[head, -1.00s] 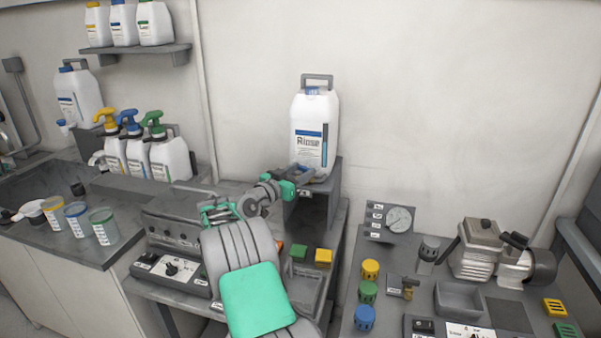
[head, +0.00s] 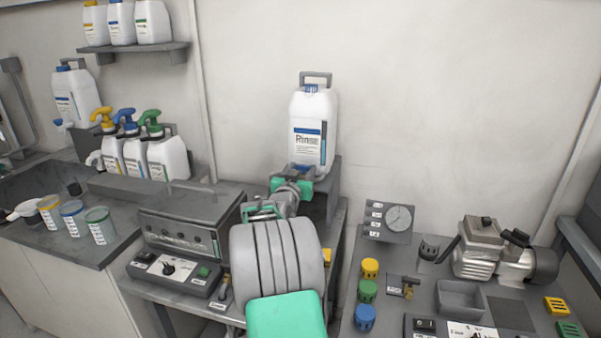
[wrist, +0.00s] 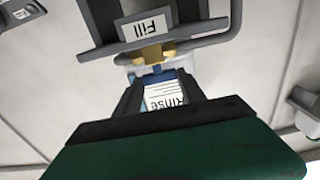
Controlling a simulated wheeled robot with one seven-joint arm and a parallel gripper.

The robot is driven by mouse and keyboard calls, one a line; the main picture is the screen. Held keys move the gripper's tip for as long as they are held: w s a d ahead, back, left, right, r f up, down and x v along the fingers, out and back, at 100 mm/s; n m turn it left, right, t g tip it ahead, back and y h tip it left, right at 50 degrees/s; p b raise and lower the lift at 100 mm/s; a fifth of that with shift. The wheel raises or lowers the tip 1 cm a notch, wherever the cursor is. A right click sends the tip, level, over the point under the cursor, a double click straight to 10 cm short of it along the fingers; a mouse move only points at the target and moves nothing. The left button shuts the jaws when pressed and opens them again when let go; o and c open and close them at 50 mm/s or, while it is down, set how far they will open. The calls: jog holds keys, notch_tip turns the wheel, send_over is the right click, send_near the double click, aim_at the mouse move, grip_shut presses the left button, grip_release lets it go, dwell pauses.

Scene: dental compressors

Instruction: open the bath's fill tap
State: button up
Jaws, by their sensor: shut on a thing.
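The white Rinse container (head: 313,120) stands on a grey stand at the back. My gripper (head: 302,172) is at the foot of this container, with my arm covering much of the stand. In the wrist view, a dark block carries a Fill label (wrist: 145,27), with a brass tap body (wrist: 154,53) just below it. The Rinse label (wrist: 164,95) shows between the fingers. How far the handle is turned is hard to tell.
A grey box-shaped unit (head: 183,225) with a control panel stands left of my arm. The right bench holds a gauge (head: 399,218), coloured caps, a tray (head: 461,298) and a compressor (head: 478,248). Pump bottles (head: 166,158) stand at the left.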

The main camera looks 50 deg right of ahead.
jog(key=shift+r, duration=0.1)
jog(key=o, duration=1.4)
jog(key=shift+c, duration=0.2)
jog(key=b+v, duration=0.1)
jog(key=v, duration=0.7)
jog(key=shift+d, duration=0.1)
